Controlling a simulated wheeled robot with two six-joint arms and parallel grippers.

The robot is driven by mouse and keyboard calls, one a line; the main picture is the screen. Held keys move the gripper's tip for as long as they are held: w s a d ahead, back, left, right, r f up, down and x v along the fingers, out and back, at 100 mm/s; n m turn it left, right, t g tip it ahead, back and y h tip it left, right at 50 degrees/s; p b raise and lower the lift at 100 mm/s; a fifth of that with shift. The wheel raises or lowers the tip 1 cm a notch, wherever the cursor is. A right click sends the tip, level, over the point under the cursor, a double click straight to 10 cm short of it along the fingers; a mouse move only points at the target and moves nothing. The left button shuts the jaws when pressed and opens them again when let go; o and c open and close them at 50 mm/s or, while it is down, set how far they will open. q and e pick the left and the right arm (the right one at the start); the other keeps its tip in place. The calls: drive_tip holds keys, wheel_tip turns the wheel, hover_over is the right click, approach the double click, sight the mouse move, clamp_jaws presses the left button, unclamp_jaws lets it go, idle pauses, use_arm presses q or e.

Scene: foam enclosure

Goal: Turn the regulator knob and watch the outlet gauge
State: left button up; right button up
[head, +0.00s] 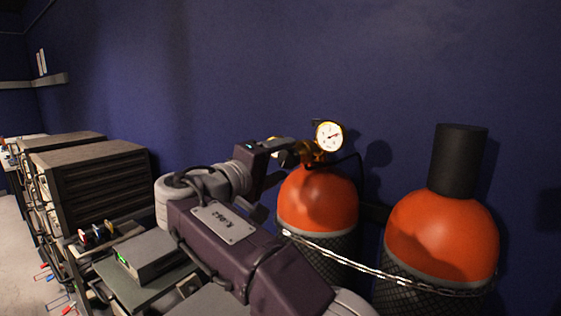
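The outlet gauge (329,136) is a round white dial with a yellow rim, facing me on top of the left orange cylinder (318,200). Its dark needle shows, but the scale is too small to read. The brass regulator (312,153) sits below and left of the gauge. My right gripper (281,154) is at the regulator's left side, its tip close to or touching the brass. The knob is not clearly visible; the gripper seems to cover that spot. I cannot see whether its fingers are closed. My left gripper is out of view.
A second orange cylinder (440,235) with a black cap (458,160) stands at right. A chain (350,262) runs across both cylinders. Rack instruments (95,185) and a grey box with a green light (148,256) stand at left. A dark blue wall is behind.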

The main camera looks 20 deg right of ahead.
drive_tip(key=shift+a, duration=0.1)
drive_tip(key=v, duration=0.9)
